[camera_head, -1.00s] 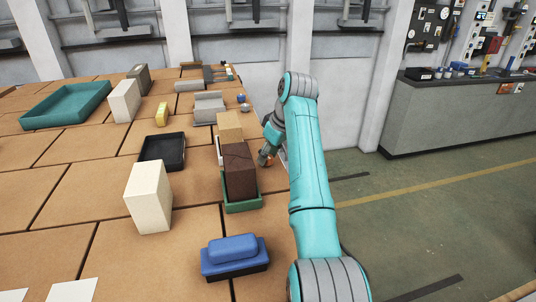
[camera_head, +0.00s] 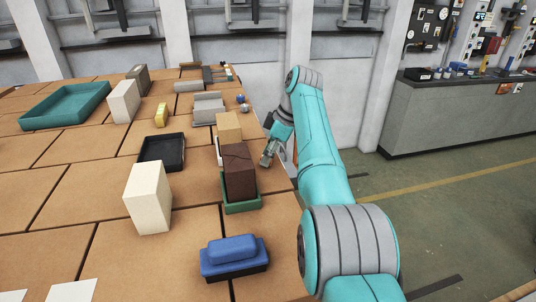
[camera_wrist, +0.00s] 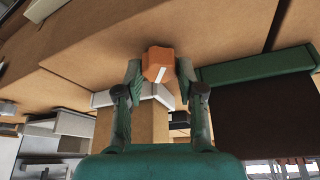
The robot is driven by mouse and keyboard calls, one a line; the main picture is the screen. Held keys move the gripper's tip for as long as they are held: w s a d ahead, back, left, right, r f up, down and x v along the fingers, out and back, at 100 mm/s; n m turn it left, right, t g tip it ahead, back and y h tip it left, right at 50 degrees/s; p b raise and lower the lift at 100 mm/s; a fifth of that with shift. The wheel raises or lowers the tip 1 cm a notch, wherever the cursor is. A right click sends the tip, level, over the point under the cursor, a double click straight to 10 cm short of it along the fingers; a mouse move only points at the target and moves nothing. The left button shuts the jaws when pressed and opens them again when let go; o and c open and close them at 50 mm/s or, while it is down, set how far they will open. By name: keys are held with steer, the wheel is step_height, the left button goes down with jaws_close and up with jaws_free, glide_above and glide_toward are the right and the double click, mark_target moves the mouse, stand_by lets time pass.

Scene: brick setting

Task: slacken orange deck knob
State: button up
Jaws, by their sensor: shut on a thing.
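The orange deck knob (camera_wrist: 157,62) shows in the wrist view, with a pale stripe on its face. My gripper (camera_wrist: 160,76) has one finger on each side of the knob and is shut on it. In the head view my gripper (camera_head: 267,154) is at the right side of the table, beside the dark brown block (camera_head: 240,172). I cannot make out the knob in the head view now. A pale angled piece (camera_wrist: 163,96) lies just below the knob in the wrist view.
The brown block stands in a green tray (camera_head: 243,207), close left of my gripper. A tan block (camera_head: 229,126) stands behind it. A cream block (camera_head: 149,198), a black tray (camera_head: 161,152) and a blue-topped object (camera_head: 235,257) are farther left and in front. Open floor lies right.

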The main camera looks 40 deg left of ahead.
stand_by(0.4)
steer(key=o, duration=1.1)
steer(key=shift+o, duration=0.2)
steer(key=v, duration=1.2)
